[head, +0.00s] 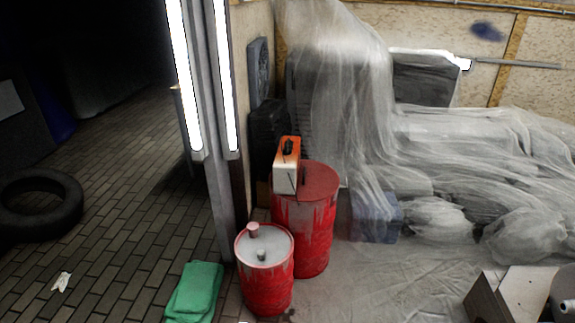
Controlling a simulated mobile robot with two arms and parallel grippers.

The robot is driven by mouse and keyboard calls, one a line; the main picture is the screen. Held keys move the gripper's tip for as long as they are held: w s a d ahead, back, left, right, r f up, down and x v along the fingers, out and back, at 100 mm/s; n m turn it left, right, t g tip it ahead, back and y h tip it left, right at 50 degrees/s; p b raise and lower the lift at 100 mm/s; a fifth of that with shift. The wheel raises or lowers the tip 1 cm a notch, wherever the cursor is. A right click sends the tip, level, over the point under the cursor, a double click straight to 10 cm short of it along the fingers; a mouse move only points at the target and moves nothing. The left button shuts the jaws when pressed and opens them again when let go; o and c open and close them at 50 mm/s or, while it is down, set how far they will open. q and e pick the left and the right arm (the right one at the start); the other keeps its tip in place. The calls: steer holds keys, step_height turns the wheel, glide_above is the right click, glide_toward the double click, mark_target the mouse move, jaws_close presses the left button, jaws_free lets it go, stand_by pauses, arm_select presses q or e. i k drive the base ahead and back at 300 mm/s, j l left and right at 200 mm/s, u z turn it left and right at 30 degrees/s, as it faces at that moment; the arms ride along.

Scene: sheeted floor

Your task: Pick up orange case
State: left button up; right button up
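The orange case (288,151) stands on top of the taller red barrel (312,230), at the left part of its lid. It has an orange top with a dark handle, and a whitish front face. Neither of my grippers shows in the head view, and nothing touches the case except the barrel under it.
A shorter red barrel (266,291) with a grey top stands in front. A green folded cloth (195,291) lies left of it. A pillar with lit tubes (225,180) rises left of the barrels. Plastic sheeting (470,150) covers things at right. A tire (40,232) lies far left.

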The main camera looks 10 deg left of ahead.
mark_target(282, 185)
steer(key=i+u, duration=0.1)
steer(key=u, duration=0.6)
steer(key=i+l+u, duration=0.55)
steer(key=l, duration=0.2)
steer(key=i+l+u, duration=0.3)
steer(key=i+l, duration=0.05)
steer(key=l, duration=0.1)
